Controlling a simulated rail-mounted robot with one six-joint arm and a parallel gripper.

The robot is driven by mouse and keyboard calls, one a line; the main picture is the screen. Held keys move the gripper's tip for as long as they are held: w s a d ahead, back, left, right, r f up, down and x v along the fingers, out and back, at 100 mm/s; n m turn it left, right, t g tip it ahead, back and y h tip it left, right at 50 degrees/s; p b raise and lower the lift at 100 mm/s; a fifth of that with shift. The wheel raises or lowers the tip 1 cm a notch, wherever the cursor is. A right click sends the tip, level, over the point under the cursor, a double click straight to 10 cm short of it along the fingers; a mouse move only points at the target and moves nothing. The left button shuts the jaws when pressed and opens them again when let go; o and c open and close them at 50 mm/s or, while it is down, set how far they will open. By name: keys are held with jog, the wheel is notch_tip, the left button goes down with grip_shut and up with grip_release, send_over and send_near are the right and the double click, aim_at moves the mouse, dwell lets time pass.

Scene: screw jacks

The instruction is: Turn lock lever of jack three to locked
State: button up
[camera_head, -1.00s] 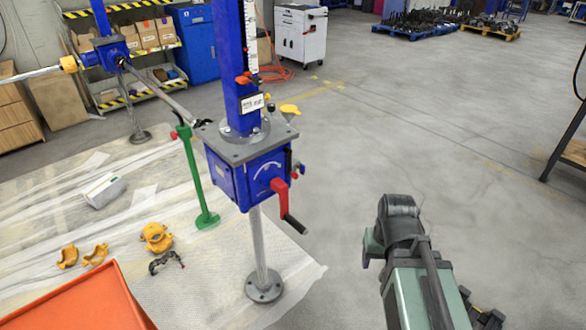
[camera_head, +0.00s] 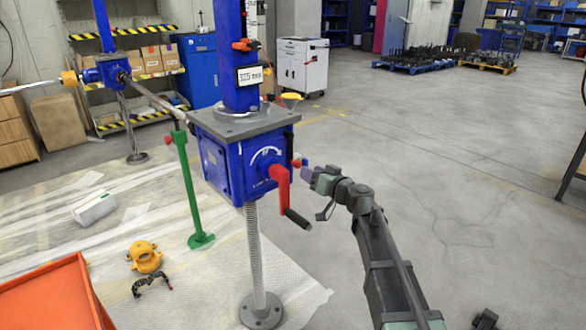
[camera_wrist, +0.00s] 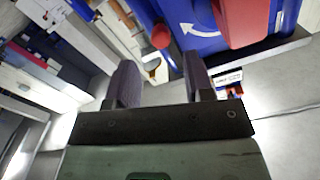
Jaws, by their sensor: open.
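The nearest jack (camera_head: 228,170) is a blue gearbox under a grey plate on a threaded screw. A red crank (camera_head: 281,186) with a dark grip hangs on its front. A small red knob (camera_head: 297,163), perhaps the tip of the lock lever, sticks out at its right side. In the wrist view the red knob (camera_wrist: 160,36) shows beyond and between the fingers, near the blue housing. My gripper (camera_head: 309,173) is at the jack's right side, close to the knob. In the wrist view my gripper (camera_wrist: 160,78) is open with nothing between its fingers. Contact with the knob cannot be told.
The red crank (camera_wrist: 242,22) is just right of my fingers in the wrist view. A green stand (camera_head: 195,190) is left of the jack. Another blue jack (camera_head: 107,70) stands behind. An orange tray (camera_head: 50,298) is at lower left.

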aim_at(293, 162)
jog(key=x, duration=0.9)
jog(key=shift+f, duration=0.1)
jog(key=shift+s, duration=0.1)
grip_shut()
